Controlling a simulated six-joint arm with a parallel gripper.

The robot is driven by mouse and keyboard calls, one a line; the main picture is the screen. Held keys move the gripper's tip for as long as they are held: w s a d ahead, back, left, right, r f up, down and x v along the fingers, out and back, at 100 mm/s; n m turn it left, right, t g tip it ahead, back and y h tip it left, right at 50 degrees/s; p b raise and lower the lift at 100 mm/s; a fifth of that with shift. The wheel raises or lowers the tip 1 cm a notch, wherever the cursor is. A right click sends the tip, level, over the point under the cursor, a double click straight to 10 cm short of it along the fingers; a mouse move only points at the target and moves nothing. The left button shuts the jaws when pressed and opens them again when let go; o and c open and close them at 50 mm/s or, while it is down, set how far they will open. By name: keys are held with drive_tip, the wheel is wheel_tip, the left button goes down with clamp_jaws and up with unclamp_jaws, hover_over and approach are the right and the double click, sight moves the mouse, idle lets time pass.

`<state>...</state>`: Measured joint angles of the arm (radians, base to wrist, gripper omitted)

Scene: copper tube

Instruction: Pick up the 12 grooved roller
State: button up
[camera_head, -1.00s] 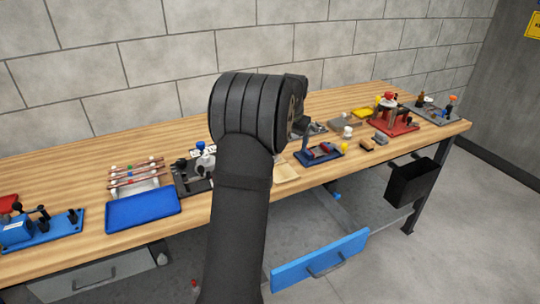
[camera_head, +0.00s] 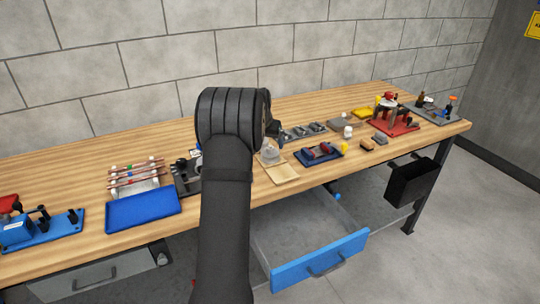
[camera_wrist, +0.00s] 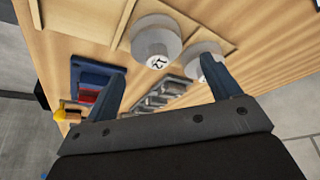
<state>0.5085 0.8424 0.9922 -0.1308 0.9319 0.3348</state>
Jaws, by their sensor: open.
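The grooved roller marked 12 (camera_wrist: 157,42) is a pale grey cylinder, at the upper middle in the wrist view, with its numbered face towards the camera. A second pale grey cylinder (camera_wrist: 197,50) stands to its right, partly hidden by the right finger. My gripper (camera_wrist: 162,66) is open and empty, with its two dark blue fingers apart and the marked roller showing between and beyond them. In the head view, a pale cylindrical shape (camera_head: 270,156) shows below my dark wrist; its marking is too small to read there.
A light wooden tray (camera_head: 284,175) lies at the bench's front edge. A dark blue tray with red parts (camera_head: 320,153) and a grey holder (camera_head: 304,131) stand to its right. A blue tray (camera_head: 143,211) is at left. The blue-fronted drawer (camera_head: 320,260) is open below the bench.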

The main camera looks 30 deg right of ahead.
sight(270, 148)
drive_tip(key=shift+x, duration=3)
drive_tip(key=shift+s, duration=0.1)
drive_tip(key=c, duration=1.2)
